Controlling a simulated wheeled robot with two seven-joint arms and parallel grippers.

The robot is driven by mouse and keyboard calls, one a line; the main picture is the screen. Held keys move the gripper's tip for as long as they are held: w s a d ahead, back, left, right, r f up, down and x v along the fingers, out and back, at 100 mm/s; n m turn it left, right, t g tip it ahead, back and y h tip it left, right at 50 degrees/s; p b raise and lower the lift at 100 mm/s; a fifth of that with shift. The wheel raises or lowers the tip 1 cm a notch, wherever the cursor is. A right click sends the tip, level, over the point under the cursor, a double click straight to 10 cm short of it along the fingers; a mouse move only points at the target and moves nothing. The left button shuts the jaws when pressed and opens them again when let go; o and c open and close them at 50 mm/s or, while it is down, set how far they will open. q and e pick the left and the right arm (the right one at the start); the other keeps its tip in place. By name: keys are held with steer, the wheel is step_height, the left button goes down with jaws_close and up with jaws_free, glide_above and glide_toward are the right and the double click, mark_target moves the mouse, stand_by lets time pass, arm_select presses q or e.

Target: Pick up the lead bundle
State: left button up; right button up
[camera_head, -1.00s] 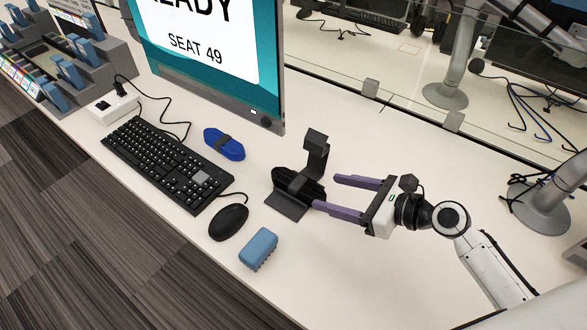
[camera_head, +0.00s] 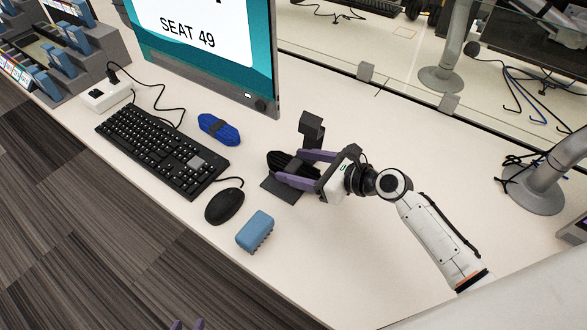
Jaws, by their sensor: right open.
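A black lead bundle (camera_head: 283,162) lies on the foot of a dark stand (camera_head: 311,129) with an upright post, right of the keyboard. My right gripper (camera_head: 287,167) is open, its two purple fingers reaching left over the stand foot, one on each side of the bundle's right part. The fingers partly hide the bundle, and I cannot tell whether they touch it. A second bundle, blue with a dark band (camera_head: 219,129), lies flat behind the keyboard. Only the purple fingertips of my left gripper (camera_head: 187,325) show at the bottom edge, so its opening is unclear.
A keyboard (camera_head: 160,150), a black mouse (camera_head: 225,206) and a blue block (camera_head: 255,231) lie left and in front of the stand. A monitor (camera_head: 205,50) stands behind. A glass divider runs along the back.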

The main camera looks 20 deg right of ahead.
steer(key=c, duration=1.2)
steer(key=shift+r, duration=0.2)
